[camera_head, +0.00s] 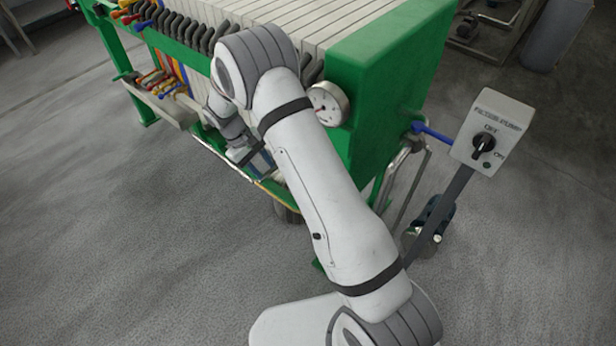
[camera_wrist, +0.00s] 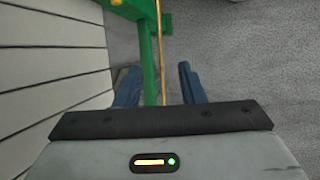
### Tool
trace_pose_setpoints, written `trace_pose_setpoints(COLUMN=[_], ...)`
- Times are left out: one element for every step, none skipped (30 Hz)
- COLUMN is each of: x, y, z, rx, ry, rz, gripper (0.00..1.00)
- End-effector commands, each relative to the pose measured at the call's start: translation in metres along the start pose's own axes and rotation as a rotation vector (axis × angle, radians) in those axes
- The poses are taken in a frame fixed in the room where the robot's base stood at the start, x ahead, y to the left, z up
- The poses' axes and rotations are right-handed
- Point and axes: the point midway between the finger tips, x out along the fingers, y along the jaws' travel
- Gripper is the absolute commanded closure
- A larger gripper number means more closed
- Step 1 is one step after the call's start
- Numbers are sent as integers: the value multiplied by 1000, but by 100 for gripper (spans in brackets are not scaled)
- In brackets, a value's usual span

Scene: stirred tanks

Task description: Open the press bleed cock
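The green filter press (camera_head: 385,70) stands in the middle of the head view with a row of pale plates. A blue lever (camera_head: 432,132) sticks out at its right end, near a pipe. Several coloured handles (camera_head: 165,80) sit along its left side. I cannot tell which is the bleed cock. My gripper (camera_head: 262,162) is low beside the press's front side, partly hidden by my arm. In the wrist view my gripper (camera_wrist: 160,85) has its two blue fingers apart, with nothing held. A green post and a thin yellow strip (camera_wrist: 161,45) show beyond and between them.
A round pressure gauge (camera_head: 327,104) is on the press, right of my arm. A pale trough (camera_head: 160,106) runs below the left handles. The grey floor at the left is clear.

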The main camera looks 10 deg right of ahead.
Motion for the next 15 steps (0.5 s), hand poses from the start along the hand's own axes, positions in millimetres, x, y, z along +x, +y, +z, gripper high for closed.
trace_pose_setpoints(x=[3,4,6,8,10,13,16,18,23,26,28,32,35,38,42], y=[2,4,7,9,12,15,18,21,25,28,31,35,38,41,44], z=[2,4,8,12,16,23,28,33,40,46,52,59,64,70,77], rx=[1,2,4,6,7,8,9,11,12,11,12,14,14,14,14], ry=[-3,-4,-4,-4,-5,-6,-6,-5,-7,-6,-6,-6,-6,-7,-6], rz=[0,0,-1,-2,-2,-3,-4,-5,-5,-5,-5,-6,-6,-6,-6], gripper=[64,64,64,64,64,64,64,64,64,64,64,64,64,64,64])
